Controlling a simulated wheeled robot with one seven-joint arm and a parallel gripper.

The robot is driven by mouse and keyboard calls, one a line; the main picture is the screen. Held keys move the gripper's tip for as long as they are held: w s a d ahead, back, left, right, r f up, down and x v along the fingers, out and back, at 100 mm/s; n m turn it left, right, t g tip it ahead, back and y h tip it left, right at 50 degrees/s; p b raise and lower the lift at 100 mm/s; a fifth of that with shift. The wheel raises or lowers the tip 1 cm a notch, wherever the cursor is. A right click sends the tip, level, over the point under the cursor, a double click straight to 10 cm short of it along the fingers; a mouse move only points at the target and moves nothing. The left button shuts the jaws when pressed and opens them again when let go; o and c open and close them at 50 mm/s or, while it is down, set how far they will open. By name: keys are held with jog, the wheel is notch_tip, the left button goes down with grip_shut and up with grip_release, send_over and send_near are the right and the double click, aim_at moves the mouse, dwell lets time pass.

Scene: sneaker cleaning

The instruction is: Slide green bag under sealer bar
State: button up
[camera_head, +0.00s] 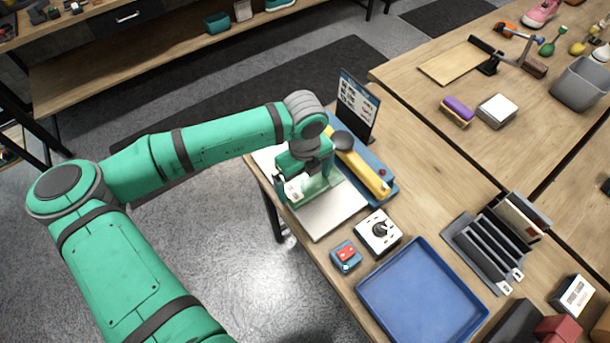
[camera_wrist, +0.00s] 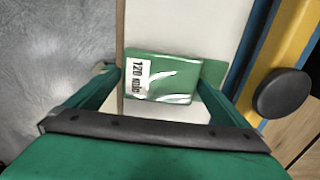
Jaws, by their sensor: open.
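The green bag (camera_wrist: 165,80) lies flat on the sealer's pale plate (camera_wrist: 181,28), with a white label reading "120" facing up. In the head view the bag (camera_head: 314,186) shows partly below my gripper, its far edge near the sealer's yellow bar (camera_head: 362,172). My gripper (camera_wrist: 162,88) is open, with one finger at each side of the bag; whether they touch it I cannot tell. The yellow bar shows at the right of the wrist view, with a dark round knob (camera_wrist: 282,93) beside it. The bag's right end lies close to the blue sealer base (camera_wrist: 254,50).
A dial box (camera_head: 379,232), a box with red buttons (camera_head: 346,256) and an empty blue tray (camera_head: 421,296) stand in front of the sealer. A dark sign (camera_head: 356,105) stands behind it. A slotted rack (camera_head: 490,243) is at the right. The table's left edge runs close by.

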jog(key=shift+w, duration=0.1)
jog(key=c, duration=0.7)
jog(key=shift+c, duration=0.2)
jog(key=shift+w+d, duration=0.6)
jog(key=shift+d, duration=0.25)
